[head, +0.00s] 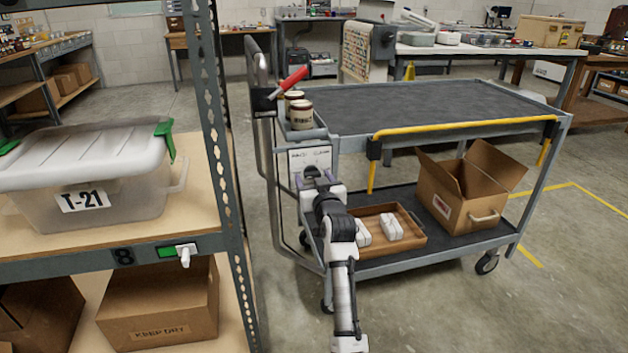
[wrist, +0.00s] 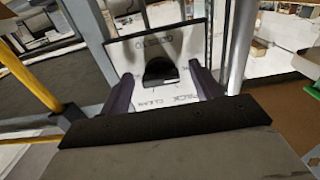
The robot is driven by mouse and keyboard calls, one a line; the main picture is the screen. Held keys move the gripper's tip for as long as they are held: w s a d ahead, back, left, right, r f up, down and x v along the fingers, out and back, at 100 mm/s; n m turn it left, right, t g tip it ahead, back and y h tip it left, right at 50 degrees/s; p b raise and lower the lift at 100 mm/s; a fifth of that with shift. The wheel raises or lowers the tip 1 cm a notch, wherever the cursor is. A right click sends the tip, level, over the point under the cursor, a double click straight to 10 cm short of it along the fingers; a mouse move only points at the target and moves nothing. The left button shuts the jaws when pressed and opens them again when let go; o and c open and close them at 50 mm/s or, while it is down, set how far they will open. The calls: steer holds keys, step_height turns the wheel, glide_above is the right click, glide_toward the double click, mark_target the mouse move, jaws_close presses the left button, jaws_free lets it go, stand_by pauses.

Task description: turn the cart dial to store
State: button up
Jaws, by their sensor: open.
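The cart (head: 440,108) has a white dial plate (head: 309,157) at its left end, below the push handle. In the wrist view the plate (wrist: 130,45) appears upside down, with "PACK" and "CLEAN" at its lower edge and a partly legible word at its upper edge. The black dial knob (wrist: 160,71) is in its middle; I cannot tell which word it points to. My gripper (head: 316,178) is in front of the plate and hides the knob in the head view. In the wrist view my gripper (wrist: 156,72) is open, its fingers on either side of the knob with gaps; contact does not show.
A shelf rack (head: 215,130) with a T-21 bin (head: 100,205) stands close on the left. The cart carries jars (head: 301,115) and a red-handled tool (head: 289,82) at its handle end, and a wooden tray (head: 408,243) and open carton (head: 455,200) below. Floor at right is clear.

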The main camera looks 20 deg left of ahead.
steer(key=v, duration=0.7)
steer(key=shift+s, duration=0.1)
